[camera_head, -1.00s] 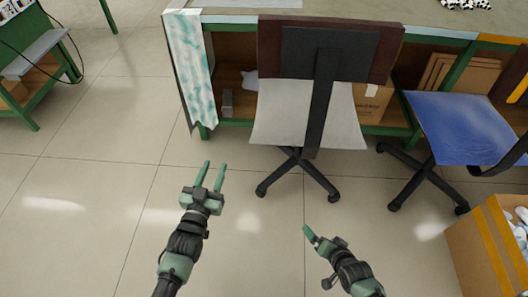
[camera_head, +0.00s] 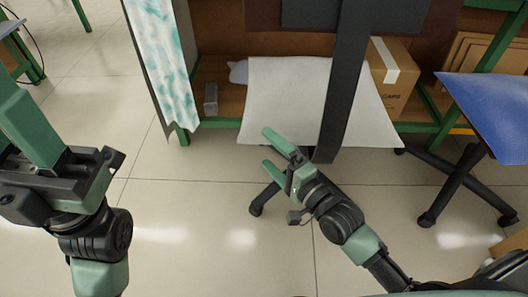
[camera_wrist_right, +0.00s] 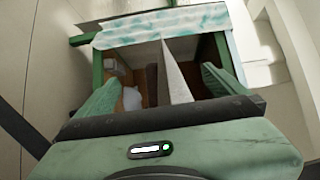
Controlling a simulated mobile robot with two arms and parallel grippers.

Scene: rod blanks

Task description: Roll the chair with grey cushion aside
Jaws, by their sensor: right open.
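The chair with the grey cushion (camera_head: 285,95) stands at the bench, its pale seat's near edge toward me. Its black back post (camera_head: 345,80) rises in front of the seat, and its backrest is cut off at the top. My right gripper (camera_head: 269,150) is open at the near edge of the seat, left of the post. In the right wrist view the seat (camera_wrist_right: 176,75) shows edge-on between the two spread fingers; I cannot tell whether they touch it. My left gripper (camera_head: 30,125) is large at the left edge, apart from the chair, its opening unclear.
A blue chair (camera_head: 495,110) stands close on the right, its wheeled base near the grey chair's. The green-framed bench (camera_head: 210,135) with a cardboard box (camera_head: 393,75) on its shelf is behind. A patterned cloth (camera_head: 163,60) hangs left. Floor at front left is clear.

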